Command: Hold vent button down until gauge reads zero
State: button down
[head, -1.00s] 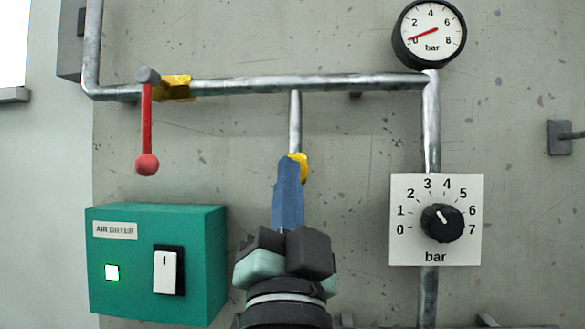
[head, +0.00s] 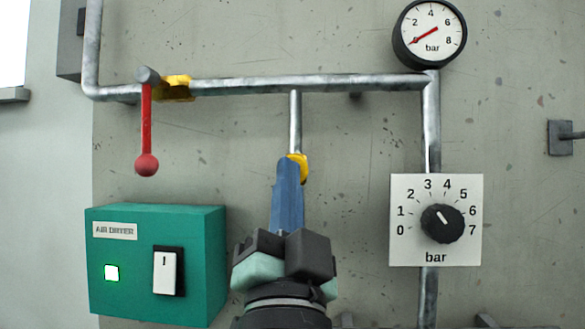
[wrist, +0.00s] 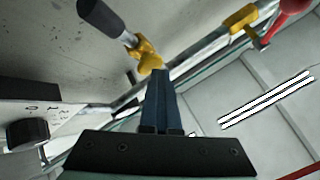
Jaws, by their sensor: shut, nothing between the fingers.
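The round pressure gauge (head: 430,33) at the top right of the head view has its red needle at the 0 mark. A yellow fitting (head: 302,166) sits at the lower end of a short pipe stub; it also shows in the wrist view (wrist: 147,52). My gripper (head: 288,160) is shut and empty, its blue fingers pointing up with the tips at this fitting. In the wrist view the fingertips (wrist: 160,72) meet or nearly meet its lower end. I cannot make out a separate vent button; the fingers partly hide the fitting.
A red-handled valve (head: 147,130) hangs from the horizontal pipe (head: 300,83) at left. The green air dryer box (head: 210,265) is lower left, its lamp lit. The bar dial (head: 442,222) is right of my gripper. A dark cylinder (wrist: 100,18) adjoins the fitting.

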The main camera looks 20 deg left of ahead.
jog(key=shift+s+d, duration=0.15)
jog(key=shift+s, duration=0.45)
jog(key=shift+s+d+p, duration=0.1)
jog(key=shift+s+d, duration=0.15)
jog(key=shift+s, duration=0.55)
jog(key=shift+s+d+p, duration=0.15)
jog(key=shift+s+d, duration=0.1)
jog(key=shift+s, duration=0.55)
jog(key=shift+s+d+p, duration=0.1)
jog(key=shift+s+d, duration=0.15)
jog(key=shift+s, duration=0.55)
jog(key=s+d+f+n+t+h+b, duration=0.2)
jog(key=d+h+b, duration=0.3)
jog(key=d+h, duration=0.5)
jog(key=s+d+n, duration=0.1)
jog(key=d, duration=0.2)
jog(key=shift+s+d+f, duration=0.15)
jog(key=shift+d+f, duration=0.25)
